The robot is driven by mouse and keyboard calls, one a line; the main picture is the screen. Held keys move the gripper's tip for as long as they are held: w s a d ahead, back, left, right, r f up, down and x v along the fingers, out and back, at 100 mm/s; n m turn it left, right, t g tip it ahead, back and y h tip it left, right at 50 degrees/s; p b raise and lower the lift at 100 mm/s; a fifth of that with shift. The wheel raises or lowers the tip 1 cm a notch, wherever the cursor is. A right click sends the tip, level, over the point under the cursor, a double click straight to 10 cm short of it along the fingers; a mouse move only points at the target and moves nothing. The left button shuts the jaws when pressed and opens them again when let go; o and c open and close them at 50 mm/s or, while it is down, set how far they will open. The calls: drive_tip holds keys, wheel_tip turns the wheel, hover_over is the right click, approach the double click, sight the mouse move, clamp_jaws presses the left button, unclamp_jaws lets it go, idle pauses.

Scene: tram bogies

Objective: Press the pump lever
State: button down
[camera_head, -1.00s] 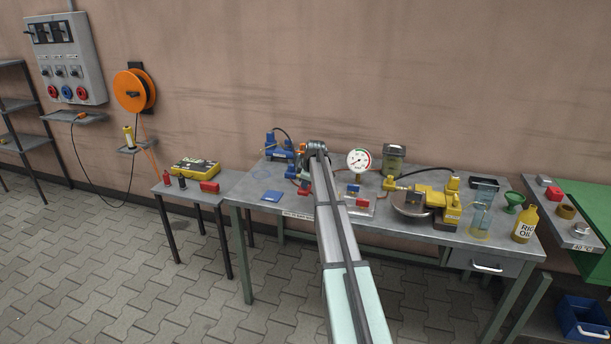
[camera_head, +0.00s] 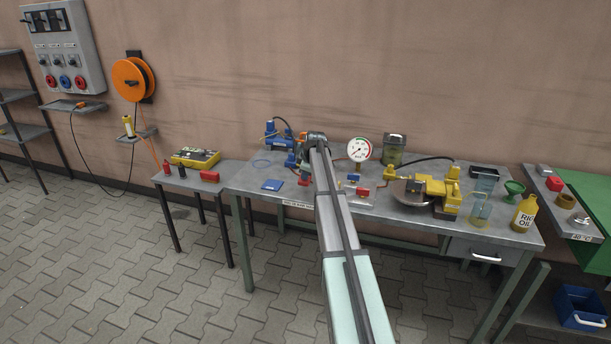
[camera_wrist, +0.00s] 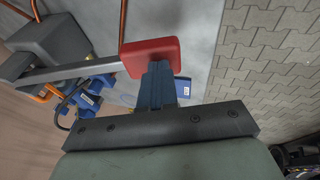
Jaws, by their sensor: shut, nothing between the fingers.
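In the wrist view, the pump lever is a grey bar (camera_wrist: 75,72) with a red end pad (camera_wrist: 150,54). The bar runs left to a dark grey block (camera_wrist: 52,42). My gripper (camera_wrist: 158,72) has its blue fingers shut and empty, and their tips overlap the lower edge of the red pad. I cannot tell whether they touch it. In the head view, my arm hides most of the lever and my gripper.
On the bench, a blue device (camera_head: 279,136) stands at the back left. A dial gauge (camera_head: 360,150) and a yellow machine (camera_head: 437,189) stand right of my arm. A blue pad (camera_head: 272,185) lies near the front edge. An oil bottle (camera_head: 525,214) stands at the right.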

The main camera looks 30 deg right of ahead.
drive_tip(key=a+v, duration=0.1)
drive_tip(key=v, duration=1.2)
drive_tip(key=shift+r, duration=0.15)
idle(1.6)
drive_tip(key=w+d+r+g+y, duration=0.1)
drive_tip(key=w+d+r, duration=0.1)
drive_tip(key=r, duration=0.4)
drive_tip(key=w+d+r+g+y, duration=0.1)
drive_tip(key=w+d+r+y, duration=0.1)
drive_tip(key=r, duration=0.3)
drive_tip(key=shift+w+d+r+m+g, duration=0.4)
drive_tip(key=shift+w+d, duration=0.2)
drive_tip(key=shift+w, duration=0.1)
drive_tip(key=shift+f, duration=0.1)
drive_tip(key=s+x, duration=0.1)
drive_tip(key=x, duration=1.2)
drive_tip(key=shift+d+f, duration=0.15)
drive_tip(key=shift+f, duration=0.3)
